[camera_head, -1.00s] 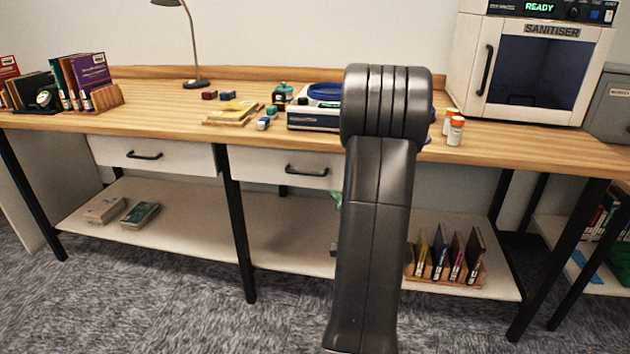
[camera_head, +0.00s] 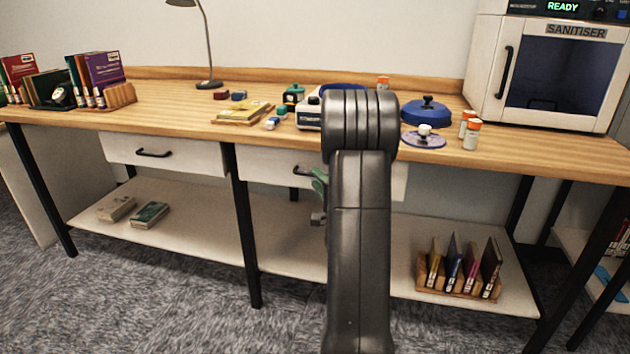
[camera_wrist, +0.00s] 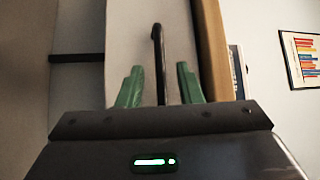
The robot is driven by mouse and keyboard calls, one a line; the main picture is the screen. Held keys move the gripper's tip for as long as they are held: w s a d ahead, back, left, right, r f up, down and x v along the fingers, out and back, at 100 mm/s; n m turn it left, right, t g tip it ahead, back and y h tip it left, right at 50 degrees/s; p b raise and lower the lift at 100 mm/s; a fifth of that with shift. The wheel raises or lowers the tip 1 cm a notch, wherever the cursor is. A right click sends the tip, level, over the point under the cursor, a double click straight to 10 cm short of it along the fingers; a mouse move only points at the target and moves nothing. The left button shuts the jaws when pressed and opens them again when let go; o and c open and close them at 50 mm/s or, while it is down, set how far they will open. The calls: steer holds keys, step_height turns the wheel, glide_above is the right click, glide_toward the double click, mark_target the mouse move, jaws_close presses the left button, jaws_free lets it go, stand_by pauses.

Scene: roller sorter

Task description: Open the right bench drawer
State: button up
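The right bench drawer (camera_head: 250,164) has a white front under the wooden worktop and looks closed; my arm hides part of it. Its black bar handle (camera_head: 302,171) shows just left of my arm. My gripper (camera_head: 319,180) has green fingers and is close in front of the handle, partly hidden by my arm. In the wrist view, the fingers of my gripper (camera_wrist: 159,75) are apart. The drawer handle (camera_wrist: 157,45) stands in line with the gap between them, against the white drawer front (camera_wrist: 133,40). I cannot tell how deep it sits between the fingers, and no contact shows.
The left drawer (camera_head: 190,155) is closed. A lower shelf (camera_head: 190,215) runs beneath, with a book rack (camera_head: 450,288) at right. The worktop (camera_head: 160,108) carries a blue lid (camera_head: 428,110), orange-capped bottles (camera_head: 471,135) and a sanitiser (camera_head: 495,110). Carpet in front is clear.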

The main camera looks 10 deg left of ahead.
steer(key=shift+x, duration=1.05)
jaws_close()
steer(key=shift+s, duration=0.1)
